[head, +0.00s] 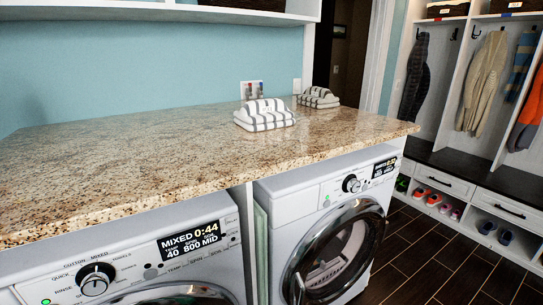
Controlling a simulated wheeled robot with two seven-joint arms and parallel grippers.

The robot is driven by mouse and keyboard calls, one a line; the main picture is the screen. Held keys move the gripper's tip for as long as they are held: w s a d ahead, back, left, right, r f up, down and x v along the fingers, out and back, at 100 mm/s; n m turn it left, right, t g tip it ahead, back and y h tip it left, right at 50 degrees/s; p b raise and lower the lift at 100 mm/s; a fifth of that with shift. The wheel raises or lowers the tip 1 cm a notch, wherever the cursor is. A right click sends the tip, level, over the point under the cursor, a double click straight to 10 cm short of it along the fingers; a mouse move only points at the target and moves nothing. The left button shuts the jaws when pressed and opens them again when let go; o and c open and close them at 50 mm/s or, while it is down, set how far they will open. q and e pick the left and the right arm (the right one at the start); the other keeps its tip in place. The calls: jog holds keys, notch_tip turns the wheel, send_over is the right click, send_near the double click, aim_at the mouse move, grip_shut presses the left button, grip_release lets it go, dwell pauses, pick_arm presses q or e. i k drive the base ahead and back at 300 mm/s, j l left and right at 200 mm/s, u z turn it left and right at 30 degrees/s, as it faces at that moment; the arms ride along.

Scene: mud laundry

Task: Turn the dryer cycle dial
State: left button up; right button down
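Two white front-loading machines stand under a granite counter. The near left machine (215,262) has a black and silver dial (96,279) with cycle words around it and a lit display (188,241) reading MIXED 0:44. The right machine (290,205) has a similar dial (351,183), a lit display (385,167) and a round glass door (335,255), which looks shut. I cannot tell from labels which machine is the dryer. The bottom of the left machine is cut off by the picture edge. Neither of my grippers is in view.
The granite counter (130,165) overhangs both machines and carries two striped folded towels (265,115) (318,97). Wood-tile floor (425,260) lies open to the right. Beyond it stand a bench (460,171), shoe cubbies and hanging coats.

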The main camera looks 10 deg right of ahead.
aim_at(351, 184)
jog(key=i+l+u, duration=0.1)
jog(key=l, duration=0.85)
jog(key=i+l+u, duration=0.1)
jog(key=l, duration=0.85)
jog(key=i+l, duration=0.1)
jog(key=l, duration=0.85)
jog(key=i+u, duration=0.05)
